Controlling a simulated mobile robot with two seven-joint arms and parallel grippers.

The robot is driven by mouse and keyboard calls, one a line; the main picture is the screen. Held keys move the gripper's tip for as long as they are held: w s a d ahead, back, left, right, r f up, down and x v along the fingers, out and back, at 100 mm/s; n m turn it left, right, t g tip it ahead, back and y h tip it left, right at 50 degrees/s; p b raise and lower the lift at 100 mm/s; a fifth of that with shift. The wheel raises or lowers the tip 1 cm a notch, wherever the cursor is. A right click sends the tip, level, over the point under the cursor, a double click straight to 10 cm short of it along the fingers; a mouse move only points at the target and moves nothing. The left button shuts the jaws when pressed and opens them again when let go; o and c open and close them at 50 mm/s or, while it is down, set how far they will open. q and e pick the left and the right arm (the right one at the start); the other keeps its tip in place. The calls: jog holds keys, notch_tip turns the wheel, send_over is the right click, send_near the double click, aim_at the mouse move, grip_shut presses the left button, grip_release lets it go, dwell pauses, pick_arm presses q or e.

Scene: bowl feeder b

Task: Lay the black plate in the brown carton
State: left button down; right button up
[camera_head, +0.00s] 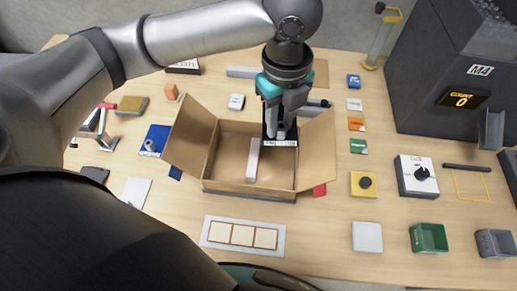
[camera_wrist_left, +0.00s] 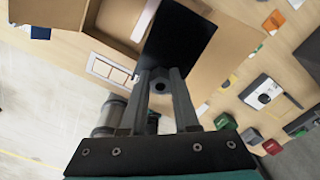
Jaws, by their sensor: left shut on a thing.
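The brown carton (camera_head: 225,180) stands open on the table in the head view, its side flaps spread outward. A pale bar (camera_head: 253,160) lies inside it. My left gripper (camera_head: 282,128) is over the carton's right part, pointing down. It is shut on the black plate (camera_head: 267,136), which shows as a narrow dark shape with a pale lettered strip at its lower edge. In the left wrist view, the plate (camera_wrist_left: 180,38) extends beyond the fingertips (camera_wrist_left: 160,78), beside the carton (camera_wrist_left: 118,18). I cannot tell whether the plate touches the carton. My right gripper is out of view.
A white tray with three pale squares (camera_head: 228,246) lies in front of the carton. A yellow block with a black knob (camera_head: 364,184), a white dial box (camera_head: 416,175) and a green bin (camera_head: 429,238) stand to the right. A dark machine (camera_head: 435,70) fills the back right.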

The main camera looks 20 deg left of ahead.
aim_at(274, 174)
pick_arm(q)
jog(key=shift+w+r+m, duration=0.2)
jog(key=shift+r+m, duration=0.1)
jog(key=shift+m, duration=0.1)
jog(key=shift+w+f, duration=0.1)
jog(key=shift+f, duration=0.05)
notch_tip(274, 174, down, 20)
jog(key=b, duration=0.4)
jog(key=shift+r, duration=0.25)
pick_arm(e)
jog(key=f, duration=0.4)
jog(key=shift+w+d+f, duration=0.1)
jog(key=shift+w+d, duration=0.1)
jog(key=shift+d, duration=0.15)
pick_arm(q)
jog(key=shift+f, duration=0.2)
jog(key=c, duration=0.7)
grip_release()
jog(key=shift+o, duration=0.2)
notch_tip(274, 174, up, 12)
jog(key=p, duration=0.2)
jog(key=shift+r, duration=0.2)
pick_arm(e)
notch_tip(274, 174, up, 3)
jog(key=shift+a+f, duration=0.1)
